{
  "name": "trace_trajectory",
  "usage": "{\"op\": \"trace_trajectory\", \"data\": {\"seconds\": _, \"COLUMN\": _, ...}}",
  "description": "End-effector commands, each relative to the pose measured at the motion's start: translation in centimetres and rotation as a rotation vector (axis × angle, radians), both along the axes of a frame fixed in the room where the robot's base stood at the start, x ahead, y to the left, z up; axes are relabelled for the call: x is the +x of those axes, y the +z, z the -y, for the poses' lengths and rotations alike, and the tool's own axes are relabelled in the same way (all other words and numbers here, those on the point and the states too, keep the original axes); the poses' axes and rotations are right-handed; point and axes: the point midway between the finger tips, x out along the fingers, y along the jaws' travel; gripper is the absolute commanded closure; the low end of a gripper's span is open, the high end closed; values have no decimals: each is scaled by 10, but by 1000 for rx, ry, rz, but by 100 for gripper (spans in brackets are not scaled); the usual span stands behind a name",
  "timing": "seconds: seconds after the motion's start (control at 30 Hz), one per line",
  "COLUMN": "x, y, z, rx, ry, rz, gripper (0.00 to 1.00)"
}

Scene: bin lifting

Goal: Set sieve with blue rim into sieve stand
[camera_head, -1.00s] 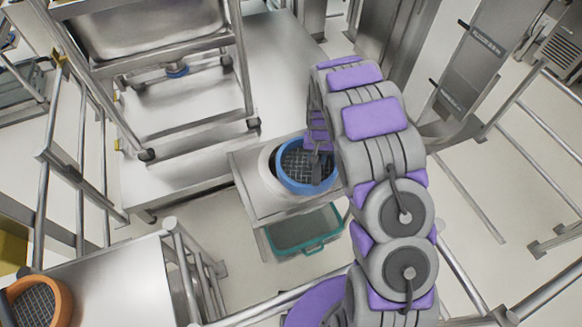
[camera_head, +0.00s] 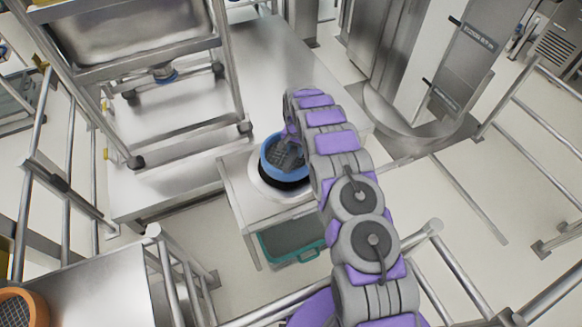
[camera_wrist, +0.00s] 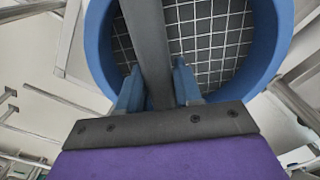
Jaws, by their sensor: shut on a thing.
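The sieve with the blue rim (camera_head: 267,162) has a grey wire mesh and is over the small steel table in the head view. Its rim (camera_wrist: 267,50) and mesh also fill the upper wrist view. My gripper (camera_wrist: 158,78) is shut on the sieve, with a dark bar crossing the mesh between its two blue-grey fingers. In the head view my gripper (camera_head: 291,140) reaches into the sieve from above. The sieve stand appears as a pale round ring (camera_head: 259,186) on the small table, under the sieve. A black band shows below the blue rim. I cannot tell whether the sieve touches the stand.
A teal-rimmed bin (camera_head: 292,240) sits under the small table (camera_head: 236,189). A steel trolley (camera_head: 135,40) stands at the upper left. An orange-rimmed sieve (camera_head: 22,305) lies on a steel surface at lower left. Metal railings run on both sides.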

Motion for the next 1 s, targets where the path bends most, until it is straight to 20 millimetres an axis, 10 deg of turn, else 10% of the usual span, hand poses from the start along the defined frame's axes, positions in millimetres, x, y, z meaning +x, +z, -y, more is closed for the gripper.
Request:
{"op": "trace_trajectory", "data": {"seconds": 0.2, "x": -1, "y": -43, "z": -7, "rx": -8, "ry": 4, "rz": -3, "gripper": 100}}
{"op": "trace_trajectory", "data": {"seconds": 0.8, "x": 0, "y": -82, "z": -3, "rx": -4, "ry": 3, "rz": 1, "gripper": 100}}
{"op": "trace_trajectory", "data": {"seconds": 0.83, "x": 0, "y": -82, "z": -4, "rx": -4, "ry": 3, "rz": 0, "gripper": 64}}
{"op": "trace_trajectory", "data": {"seconds": 1.0, "x": 0, "y": -83, "z": -6, "rx": -6, "ry": 4, "rz": 0, "gripper": 48}}
